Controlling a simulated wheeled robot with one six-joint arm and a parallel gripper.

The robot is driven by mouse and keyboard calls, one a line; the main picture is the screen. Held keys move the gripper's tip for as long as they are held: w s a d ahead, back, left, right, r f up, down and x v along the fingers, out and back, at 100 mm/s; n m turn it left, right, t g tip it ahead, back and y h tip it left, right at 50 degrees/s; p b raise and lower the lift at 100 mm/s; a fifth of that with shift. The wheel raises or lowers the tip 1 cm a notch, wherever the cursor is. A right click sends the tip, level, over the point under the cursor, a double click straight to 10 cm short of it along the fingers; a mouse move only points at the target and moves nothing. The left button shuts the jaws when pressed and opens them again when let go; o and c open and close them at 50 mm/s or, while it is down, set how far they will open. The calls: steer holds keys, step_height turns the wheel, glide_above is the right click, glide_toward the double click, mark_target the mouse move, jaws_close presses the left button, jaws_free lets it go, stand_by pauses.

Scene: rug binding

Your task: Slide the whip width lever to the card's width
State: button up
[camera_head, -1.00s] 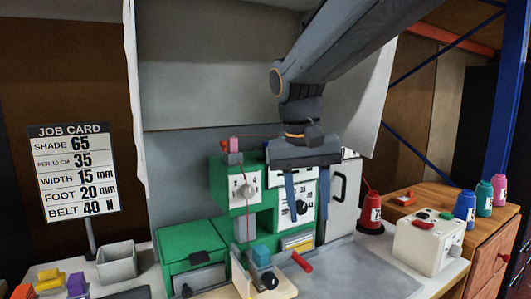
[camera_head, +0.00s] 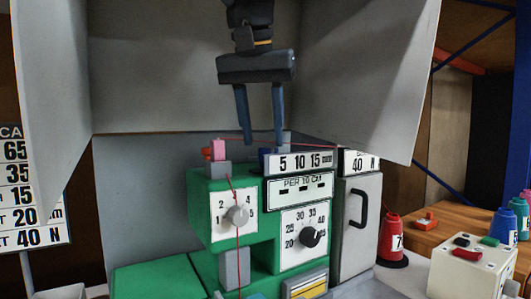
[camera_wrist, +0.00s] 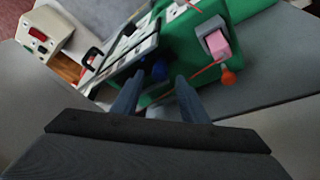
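The width scale (camera_head: 304,162), marked 5, 10, 15, runs along the top of the green machine (camera_head: 215,185). A blue lever (camera_head: 265,158) sits at the scale's left end, left of the 5. It also shows in the wrist view as a blue knob (camera_wrist: 160,70). My gripper (camera_head: 262,141) is open and empty, fingers pointing down, close above the lever. In the wrist view the fingertips (camera_wrist: 158,84) straddle the knob's direction; whether they touch it I cannot tell. The job card (camera_head: 38,190), cut off at left, shows 15 in its width row.
A pink block (camera_head: 218,149) and an orange knob (camera_head: 208,153) stand left of the lever, with a red thread running past. A grey handled box (camera_head: 360,210) stands right of the scale. A red spool (camera_head: 391,235) is farther right. Grey panels rise behind and beside the arm.

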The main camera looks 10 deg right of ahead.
mark_target(265, 149)
steer(key=shift+x, duration=2.1)
steer(key=shift+c, duration=0.4)
jaws_close()
